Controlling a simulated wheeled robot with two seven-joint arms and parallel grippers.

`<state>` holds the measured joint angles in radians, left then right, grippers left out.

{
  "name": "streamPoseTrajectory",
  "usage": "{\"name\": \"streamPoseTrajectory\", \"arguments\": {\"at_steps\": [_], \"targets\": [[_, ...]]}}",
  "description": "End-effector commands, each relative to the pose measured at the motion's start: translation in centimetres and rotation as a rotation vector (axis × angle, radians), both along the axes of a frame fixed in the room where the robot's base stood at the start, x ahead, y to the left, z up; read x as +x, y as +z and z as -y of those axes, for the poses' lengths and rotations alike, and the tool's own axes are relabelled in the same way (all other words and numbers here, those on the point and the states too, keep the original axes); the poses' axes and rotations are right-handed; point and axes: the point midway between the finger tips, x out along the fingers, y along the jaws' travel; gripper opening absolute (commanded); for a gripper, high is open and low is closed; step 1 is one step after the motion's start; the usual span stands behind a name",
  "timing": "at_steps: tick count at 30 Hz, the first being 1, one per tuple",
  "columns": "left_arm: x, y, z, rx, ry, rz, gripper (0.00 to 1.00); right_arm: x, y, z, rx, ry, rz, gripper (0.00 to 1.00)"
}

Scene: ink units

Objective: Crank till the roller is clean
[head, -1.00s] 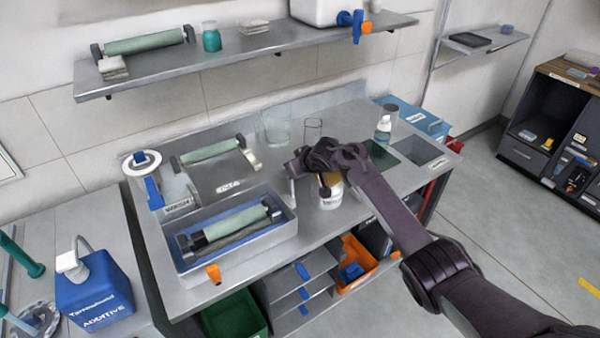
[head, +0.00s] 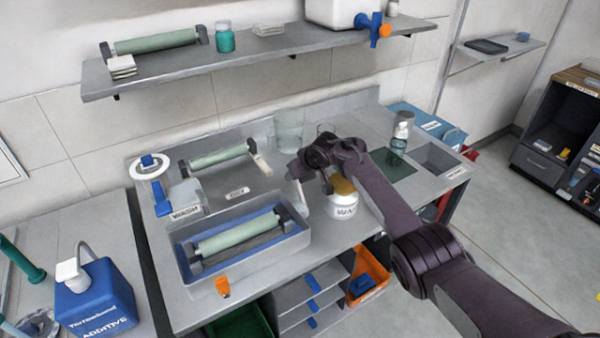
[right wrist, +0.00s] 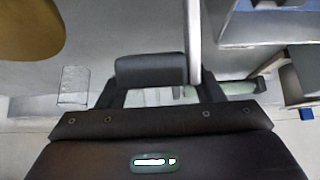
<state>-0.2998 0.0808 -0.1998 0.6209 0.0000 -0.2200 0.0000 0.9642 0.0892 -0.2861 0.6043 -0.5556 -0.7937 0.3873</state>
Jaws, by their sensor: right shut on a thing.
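A pale green roller (head: 235,236) lies between dark end blocks in a blue-lined grey bath (head: 255,268) on the bench. I cannot tell whether any ink is left on it. That bar also hangs below the gripper in the head view (head: 303,198). The crank's joint with the roller is hidden. My left gripper is not in view.
A white-labelled jar (head: 342,203) with a brown top stands close under my right arm. A second green roller (head: 220,158) lies behind the bath, with a glass beaker (head: 289,135) to its right. A shelf (head: 255,56) hangs above. An orange tap (head: 222,287) projects from the bath's front.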

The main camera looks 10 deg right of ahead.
Motion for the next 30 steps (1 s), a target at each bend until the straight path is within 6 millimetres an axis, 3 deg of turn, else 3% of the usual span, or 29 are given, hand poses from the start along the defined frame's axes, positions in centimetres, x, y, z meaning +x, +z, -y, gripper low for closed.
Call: {"name": "streamPoseTrajectory", "arguments": {"at_steps": [1,11,12,15,30], "targets": [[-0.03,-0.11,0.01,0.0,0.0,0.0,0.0,-0.17,-0.78,0.79,-0.007,-0.013,-0.011,0.2],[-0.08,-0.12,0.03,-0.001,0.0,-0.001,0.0,-0.31,-1.01,0.81,-0.009,-0.013,-0.016,0.2],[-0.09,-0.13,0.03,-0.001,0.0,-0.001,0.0,-0.31,-1.04,0.81,-0.009,-0.013,-0.017,0.62],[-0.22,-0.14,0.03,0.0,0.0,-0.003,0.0,-0.31,-1.0,0.76,-0.008,-0.012,-0.016,0.74],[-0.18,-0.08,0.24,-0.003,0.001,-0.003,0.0,-0.09,-0.38,0.3,-0.003,-0.005,-0.005,0.74]]}}
